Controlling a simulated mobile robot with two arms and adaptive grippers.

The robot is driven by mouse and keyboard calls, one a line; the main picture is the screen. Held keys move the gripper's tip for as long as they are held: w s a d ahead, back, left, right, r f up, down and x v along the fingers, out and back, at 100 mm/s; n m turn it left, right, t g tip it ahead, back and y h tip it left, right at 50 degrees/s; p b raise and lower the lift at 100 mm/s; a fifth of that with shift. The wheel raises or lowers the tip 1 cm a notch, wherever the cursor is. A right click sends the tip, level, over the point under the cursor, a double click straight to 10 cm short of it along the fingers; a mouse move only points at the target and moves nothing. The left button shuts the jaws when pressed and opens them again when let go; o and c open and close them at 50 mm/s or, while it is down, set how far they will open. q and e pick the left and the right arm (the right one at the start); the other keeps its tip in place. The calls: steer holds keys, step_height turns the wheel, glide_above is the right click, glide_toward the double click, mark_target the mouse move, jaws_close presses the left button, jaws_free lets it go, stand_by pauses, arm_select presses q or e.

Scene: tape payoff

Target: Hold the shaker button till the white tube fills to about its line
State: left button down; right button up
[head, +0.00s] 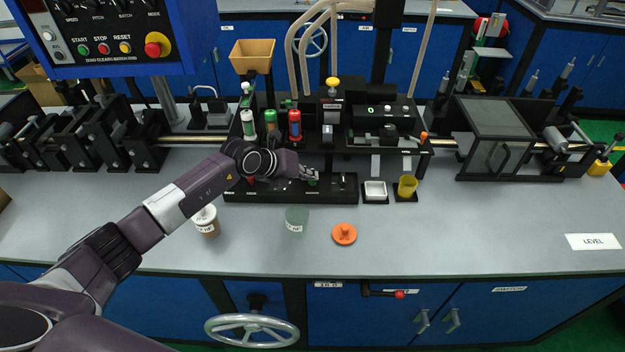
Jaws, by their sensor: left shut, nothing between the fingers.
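My left gripper (314,176) is shut and empty. Its fingertips are over the front black panel of the machine, close to a green button (313,183); I cannot tell whether they touch it. Three upright tubes stand behind my wrist: a whitish one (248,124) at the left, a green one (270,122) and a red one (295,125). The level and line on the whitish tube are too small to read. I cannot tell which button is the shaker's. My right gripper is not in view.
An orange lid (344,234), a greenish cup (296,219) and a white jar (206,221) stand on the front bench. A white tray (375,191) and a yellow cup (406,187) are right of the panel. A control box (105,38) hangs upper left.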

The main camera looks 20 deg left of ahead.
mark_target(310, 182)
arm_select(q)
steer(key=shift+r+p, duration=0.7)
steer(key=shift+r, duration=0.15)
step_height(310, 182, up, 5)
steer(key=p, duration=0.4)
stand_by(0.3)
